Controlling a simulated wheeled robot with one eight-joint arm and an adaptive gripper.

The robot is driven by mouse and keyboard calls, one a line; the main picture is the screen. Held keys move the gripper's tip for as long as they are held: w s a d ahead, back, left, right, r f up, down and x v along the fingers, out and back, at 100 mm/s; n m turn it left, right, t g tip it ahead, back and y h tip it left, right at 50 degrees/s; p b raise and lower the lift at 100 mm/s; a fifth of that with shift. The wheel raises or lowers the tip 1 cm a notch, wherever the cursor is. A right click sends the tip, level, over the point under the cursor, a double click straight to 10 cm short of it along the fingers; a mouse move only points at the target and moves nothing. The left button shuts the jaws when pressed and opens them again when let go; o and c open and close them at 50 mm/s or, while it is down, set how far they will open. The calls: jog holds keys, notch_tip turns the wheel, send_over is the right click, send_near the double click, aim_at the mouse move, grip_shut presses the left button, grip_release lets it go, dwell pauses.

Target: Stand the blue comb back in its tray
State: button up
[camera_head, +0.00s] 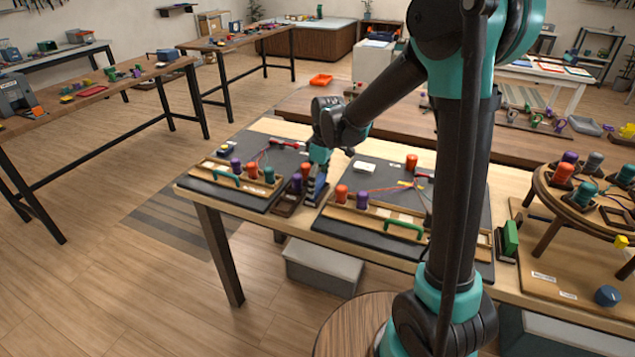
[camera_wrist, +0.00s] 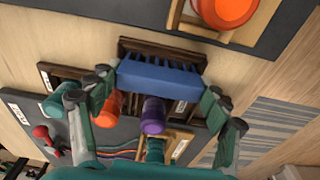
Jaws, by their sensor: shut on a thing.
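The blue comb (camera_wrist: 158,80) is between the two fingers of my gripper (camera_wrist: 160,93) in the wrist view, with its teeth edge showing. My gripper is shut on it, one finger at each end. A dark brown wooden tray (camera_wrist: 150,45) lies right behind and below the comb in the wrist view. I cannot tell whether the comb touches the tray floor. In the head view my gripper (camera_head: 318,172) is low over the table between two dark mats, with the blue comb (camera_head: 312,188) under it, partly hidden by the fingers.
An orange bobbin (camera_wrist: 108,110) and a purple bobbin (camera_wrist: 153,115) stand close beside the comb. A second dark tray (camera_wrist: 60,72) is nearby. Mats with bobbin racks lie on both sides; a green handle (camera_head: 403,229) is on the right one.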

jog(key=o, duration=1.2)
